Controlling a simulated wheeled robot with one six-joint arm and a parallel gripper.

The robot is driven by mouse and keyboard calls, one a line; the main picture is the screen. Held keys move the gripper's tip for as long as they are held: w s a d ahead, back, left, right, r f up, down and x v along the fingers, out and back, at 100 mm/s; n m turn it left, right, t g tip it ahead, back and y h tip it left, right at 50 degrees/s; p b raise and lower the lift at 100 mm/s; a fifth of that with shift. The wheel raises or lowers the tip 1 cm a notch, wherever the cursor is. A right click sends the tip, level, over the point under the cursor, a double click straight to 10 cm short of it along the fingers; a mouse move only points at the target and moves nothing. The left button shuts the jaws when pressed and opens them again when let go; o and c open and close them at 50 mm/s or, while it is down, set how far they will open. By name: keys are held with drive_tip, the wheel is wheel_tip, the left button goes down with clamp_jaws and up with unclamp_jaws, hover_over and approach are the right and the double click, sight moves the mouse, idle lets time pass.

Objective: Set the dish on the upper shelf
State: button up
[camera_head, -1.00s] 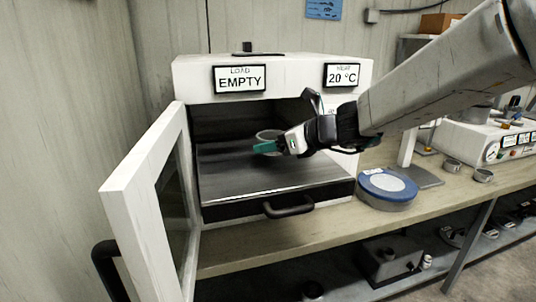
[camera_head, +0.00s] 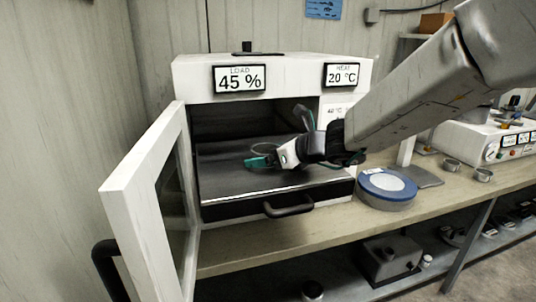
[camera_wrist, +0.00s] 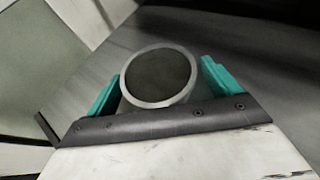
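The dish (camera_head: 268,145), a small round grey-rimmed cup with a dark inside, stands on the dark shelf (camera_head: 225,178) inside the open oven (camera_head: 190,75). In the wrist view the dish (camera_wrist: 160,77) lies between the two teal fingers of my gripper (camera_wrist: 160,88), with a small gap visible on each side. My gripper (camera_head: 262,155) is open around the dish, low over the shelf. The load display (camera_head: 239,78) reads 45 %. The lower side of the dish is partly hidden by my gripper.
The oven door (camera_head: 150,200) stands open at the left. A dark drawer handle (camera_head: 288,207) sticks out below the shelf. A blue-rimmed round sieve (camera_head: 387,184) stands on the bench to the right. The heat display (camera_head: 341,74) reads 20 °C.

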drive_tip(key=shift+r, duration=0.2)
drive_tip(key=v, duration=1.2)
drive_tip(key=s+d+f+n+g+h, duration=0.1)
drive_tip(key=s+d+n+g+h, duration=0.1)
drive_tip(key=s+n, duration=0.55)
drive_tip(key=s+d+f+n+g+h, duration=0.1)
drive_tip(key=s+f+n+g, duration=0.15)
drive_tip(key=s+n, duration=0.55)
drive_tip(key=s+d+f+n+g+h, duration=0.2)
drive_tip(key=s+d+n+h, duration=0.6)
drive_tip(key=s+d, duration=0.5)
drive_tip(key=shift+s+d+f+n, duration=0.35)
drive_tip(key=shift+s+f+n, duration=0.05)
drive_tip(key=shift+f+n, duration=0.45)
drive_tip(key=shift+c, duration=0.3)
